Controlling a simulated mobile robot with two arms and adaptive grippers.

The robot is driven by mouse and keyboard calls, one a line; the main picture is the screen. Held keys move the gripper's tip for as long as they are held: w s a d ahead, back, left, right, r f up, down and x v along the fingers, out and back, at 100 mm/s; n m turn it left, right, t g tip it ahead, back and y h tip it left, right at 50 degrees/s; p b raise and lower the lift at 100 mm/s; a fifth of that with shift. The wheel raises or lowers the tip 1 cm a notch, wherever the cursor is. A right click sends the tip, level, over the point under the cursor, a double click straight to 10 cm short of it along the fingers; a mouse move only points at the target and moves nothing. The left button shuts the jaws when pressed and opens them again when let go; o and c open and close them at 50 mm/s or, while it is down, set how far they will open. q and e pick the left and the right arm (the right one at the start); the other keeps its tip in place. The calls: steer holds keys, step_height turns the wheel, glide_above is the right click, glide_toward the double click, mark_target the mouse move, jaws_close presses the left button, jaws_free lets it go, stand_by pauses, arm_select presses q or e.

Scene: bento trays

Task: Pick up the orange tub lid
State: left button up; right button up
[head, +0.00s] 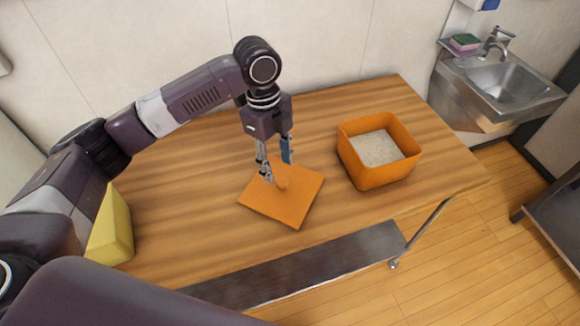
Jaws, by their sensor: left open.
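The orange tub lid (299,205) lies flat on the wooden table, with a small raised knob (282,183) near its middle. My left gripper (277,171) points down over the lid from behind. It is open, and its fingertips are close to the knob. I cannot tell whether they touch it. The orange tub (365,174) stands uncovered to the right of the lid, with white grainy contents inside. My right gripper is not in view.
A yellow container (113,232) stands at the table's left end, partly hidden by my arm. The wooden table (190,210) is bare between it and the lid. A wall is close behind the table. A metal sink (505,85) is beyond the right end.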

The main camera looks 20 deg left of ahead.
mark_target(282, 182)
arm_select(q)
steer(key=shift+w+a+f, duration=0.1)
steer(key=shift+w+a, duration=0.1)
steer(key=shift+w, duration=0.45)
steer(key=shift+s+d+f+p, duration=0.15)
steer(key=shift+s+f+p, duration=0.35)
steer(key=shift+s, duration=0.3)
steer(key=shift+w+d+f+p, duration=0.15)
steer(key=shift+f+p, duration=0.1)
steer(key=shift+f, duration=0.35)
steer(key=shift+d+f+p, duration=0.1)
steer(key=shift+f+p, duration=0.1)
steer(key=shift+f, duration=0.35)
steer(key=f, duration=0.2)
steer(key=shift+w+d+f, duration=0.1)
steer(key=shift+w+f, duration=0.2)
steer(key=shift+w, duration=0.05)
steer(key=shift+f, duration=0.3)
steer(key=shift+s, duration=0.1)
steer(key=c, duration=0.9)
steer(key=shift+r, duration=0.1)
jaws_close()
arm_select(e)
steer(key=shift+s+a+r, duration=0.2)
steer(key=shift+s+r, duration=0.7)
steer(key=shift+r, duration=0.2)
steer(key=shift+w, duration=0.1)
